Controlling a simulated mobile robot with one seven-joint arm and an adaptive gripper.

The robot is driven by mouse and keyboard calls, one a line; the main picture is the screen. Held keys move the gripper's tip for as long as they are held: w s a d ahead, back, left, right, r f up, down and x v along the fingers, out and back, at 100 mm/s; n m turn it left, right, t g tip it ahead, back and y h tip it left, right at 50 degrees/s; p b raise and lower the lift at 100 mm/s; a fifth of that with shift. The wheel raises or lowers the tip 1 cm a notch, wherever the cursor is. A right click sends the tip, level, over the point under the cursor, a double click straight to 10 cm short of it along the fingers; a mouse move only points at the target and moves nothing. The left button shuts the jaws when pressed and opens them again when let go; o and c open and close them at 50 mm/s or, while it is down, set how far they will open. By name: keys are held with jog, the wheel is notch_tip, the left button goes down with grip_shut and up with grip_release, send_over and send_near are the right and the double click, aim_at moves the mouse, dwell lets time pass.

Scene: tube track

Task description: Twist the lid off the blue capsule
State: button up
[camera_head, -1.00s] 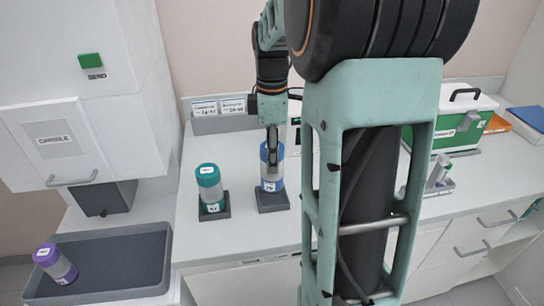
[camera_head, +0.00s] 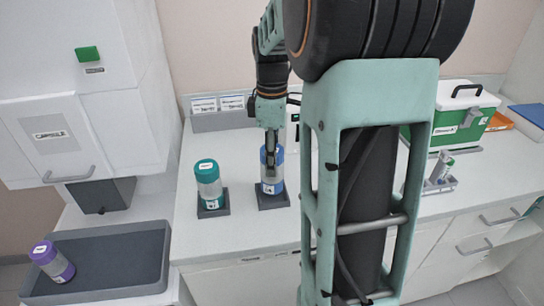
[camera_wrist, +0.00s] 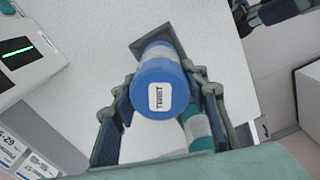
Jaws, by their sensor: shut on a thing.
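The blue capsule (camera_head: 275,187) stands upright in a dark square holder (camera_head: 273,202) on the white counter. Its blue lid (camera_wrist: 160,82), labelled TWIST, is on top and faces the wrist camera. My gripper (camera_head: 270,150) points down over the capsule and is shut on the lid; in the wrist view its fingers (camera_wrist: 162,100) lie on two sides of the lid. The fingers and lid partly hide the clear body, and I cannot tell whether the lid is loose.
A teal-lidded capsule (camera_head: 208,184) stands in its own holder close on the left. A purple-lidded capsule (camera_head: 52,261) lies tilted in a dark tray (camera_head: 130,262) at far left. A green and white box (camera_head: 468,115) and a small rack (camera_head: 440,182) stand on the right.

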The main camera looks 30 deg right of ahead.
jog(key=shift+f, duration=0.25)
dwell(0.3)
jog(key=shift+f+b, duration=0.35)
jog(key=shift+f, duration=0.05)
jog(key=shift+f, duration=0.2)
dwell(0.3)
jog(key=shift+f+b, duration=0.35)
jog(key=shift+f, duration=0.15)
dwell(0.4)
